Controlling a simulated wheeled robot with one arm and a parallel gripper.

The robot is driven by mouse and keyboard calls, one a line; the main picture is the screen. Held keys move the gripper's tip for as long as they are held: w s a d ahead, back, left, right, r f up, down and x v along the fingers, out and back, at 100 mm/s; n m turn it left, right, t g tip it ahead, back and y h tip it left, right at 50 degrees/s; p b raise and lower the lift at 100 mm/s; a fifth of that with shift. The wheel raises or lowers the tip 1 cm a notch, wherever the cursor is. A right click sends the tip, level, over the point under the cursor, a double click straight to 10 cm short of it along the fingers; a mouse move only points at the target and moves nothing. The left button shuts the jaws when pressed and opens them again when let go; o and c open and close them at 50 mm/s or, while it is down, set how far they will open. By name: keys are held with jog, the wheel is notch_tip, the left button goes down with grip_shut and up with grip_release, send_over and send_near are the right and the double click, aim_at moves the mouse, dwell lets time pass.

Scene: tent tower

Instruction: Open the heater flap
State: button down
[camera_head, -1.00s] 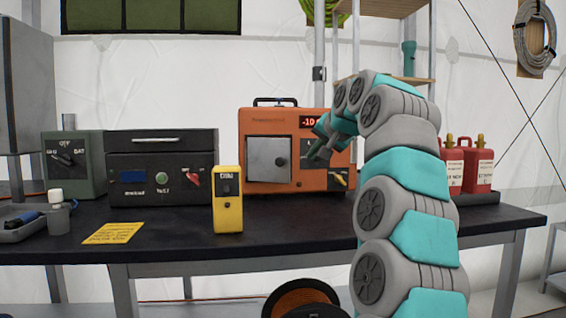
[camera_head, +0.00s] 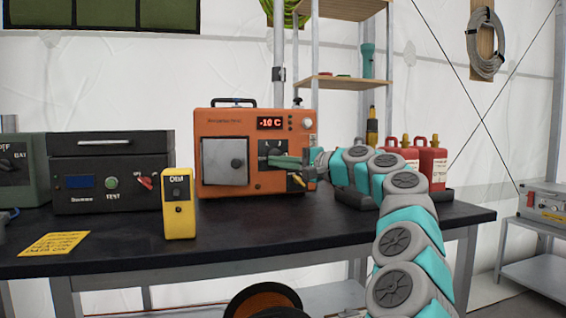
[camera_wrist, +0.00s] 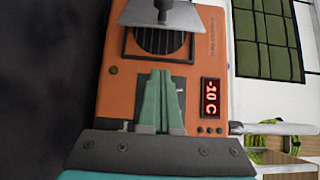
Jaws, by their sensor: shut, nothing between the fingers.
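The orange heater (camera_head: 225,125) stands on the dark table, with a red display (camera_head: 270,123) reading -10 C. Its grey square flap (camera_head: 225,160) with a dark round knob is on the left of its front. In the wrist view, which is turned sideways, the flap (camera_wrist: 180,15) stands out from the front and a dark grille (camera_wrist: 150,40) shows behind its free edge. How far it is swung out I cannot tell. My gripper (camera_head: 271,160) has its green fingers together, empty, in front of the dark panel right of the flap. The fingertips (camera_wrist: 160,72) point towards the flap's side.
A yellow meter (camera_head: 178,205) stands in front of the heater's left side. A black box (camera_head: 110,170) is to the left. Red bottles (camera_head: 432,165) stand behind my arm on the right. The table front (camera_head: 280,228) between meter and arm is clear.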

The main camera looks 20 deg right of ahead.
jog(key=w+a+b, duration=0.1)
jog(key=a, duration=0.5)
jog(key=shift+b, duration=0.4)
dwell(0.6)
jog(key=shift+w, duration=0.1)
jog(key=shift+s+a, duration=0.2)
dwell(0.4)
